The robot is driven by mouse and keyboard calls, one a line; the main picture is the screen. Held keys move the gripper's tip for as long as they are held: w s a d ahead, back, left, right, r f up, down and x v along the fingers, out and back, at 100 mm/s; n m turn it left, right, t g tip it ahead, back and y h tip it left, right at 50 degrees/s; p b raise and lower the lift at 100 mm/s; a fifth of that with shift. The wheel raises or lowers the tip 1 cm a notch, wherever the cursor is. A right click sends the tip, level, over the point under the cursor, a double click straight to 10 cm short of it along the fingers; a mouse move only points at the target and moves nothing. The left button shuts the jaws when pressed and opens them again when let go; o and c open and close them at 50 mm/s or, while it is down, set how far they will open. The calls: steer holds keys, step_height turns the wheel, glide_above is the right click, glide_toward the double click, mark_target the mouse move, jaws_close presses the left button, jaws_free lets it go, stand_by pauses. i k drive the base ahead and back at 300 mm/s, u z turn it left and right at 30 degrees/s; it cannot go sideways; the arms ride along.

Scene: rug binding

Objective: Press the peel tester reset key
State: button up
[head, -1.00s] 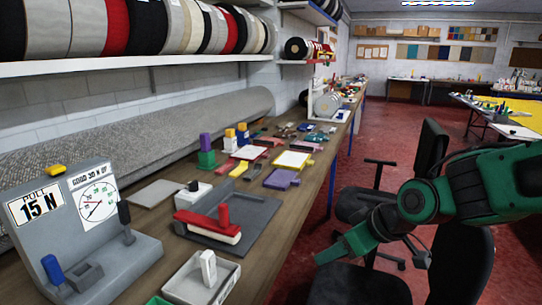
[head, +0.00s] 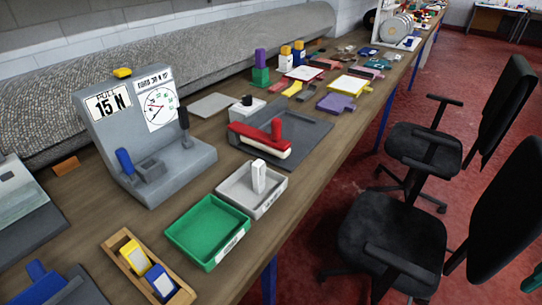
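The peel tester (head: 190,160) is a grey stand on the bench at the left of the head view. It has a "PULL 15 N" label, a round dial, a blue handle and a black lever. A yellow key (head: 122,73) sits on its top edge; nothing touches it. No label on this key is readable. Only a green sliver of my gripper (head: 533,279) seems to show at the right edge, far from the tester, beyond the chairs. Its fingers cannot be made out.
In front of the tester are a green tray (head: 190,250), a grey tray (head: 238,201) with a white block, and a wooden box (head: 118,252) with yellow and blue pieces. A red-handled tool (head: 262,143) lies to its right. Black chairs (head: 385,245) stand beside the bench.

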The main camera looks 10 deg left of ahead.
mark_target(124, 73)
steer(key=u, duration=1.6)
